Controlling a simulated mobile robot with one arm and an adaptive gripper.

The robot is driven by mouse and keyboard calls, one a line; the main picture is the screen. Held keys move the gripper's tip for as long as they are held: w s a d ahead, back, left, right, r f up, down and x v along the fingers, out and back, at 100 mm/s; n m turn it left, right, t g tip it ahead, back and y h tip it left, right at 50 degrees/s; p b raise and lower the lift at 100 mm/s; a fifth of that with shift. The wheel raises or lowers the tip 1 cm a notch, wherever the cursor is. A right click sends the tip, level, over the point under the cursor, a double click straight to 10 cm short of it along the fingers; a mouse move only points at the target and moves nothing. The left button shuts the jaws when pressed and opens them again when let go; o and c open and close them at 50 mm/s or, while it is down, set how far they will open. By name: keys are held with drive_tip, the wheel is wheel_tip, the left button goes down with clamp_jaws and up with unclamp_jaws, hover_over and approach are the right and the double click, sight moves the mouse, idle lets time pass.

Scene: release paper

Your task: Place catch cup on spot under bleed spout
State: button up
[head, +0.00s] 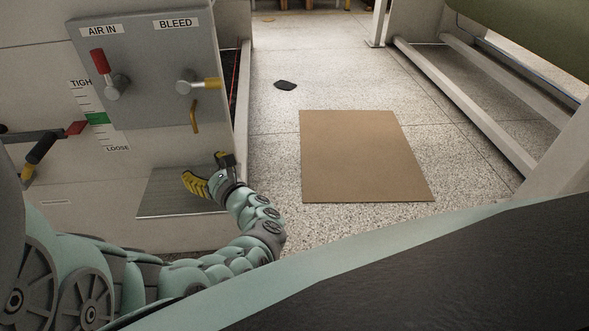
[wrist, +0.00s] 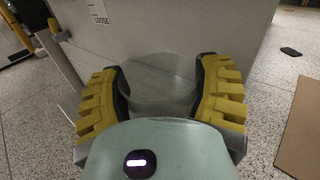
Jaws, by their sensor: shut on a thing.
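My gripper (head: 207,173) is low in front of the panel, over the right part of a grey metal plate (head: 160,200) below the bleed spout. In the wrist view its two yellow-padded fingers (wrist: 162,85) stand on either side of a clear, see-through cup (wrist: 158,78) and hold it. The cup's rim and base are hard to make out, and I cannot make it out in the head view. The yellow bent bleed spout (head: 195,117) hangs below the BLEED valve (head: 198,84), above the plate. I cannot tell whether the cup touches the plate.
The panel (head: 150,60) also carries a red-handled AIR IN valve (head: 104,70). A lever with a red tip (head: 60,138) sticks out at the left. A brown sheet (head: 360,155) and a small dark object (head: 285,85) lie on the floor to the right.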

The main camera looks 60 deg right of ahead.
drive_tip(key=shift+f, duration=0.15)
drive_tip(key=o, duration=1.1)
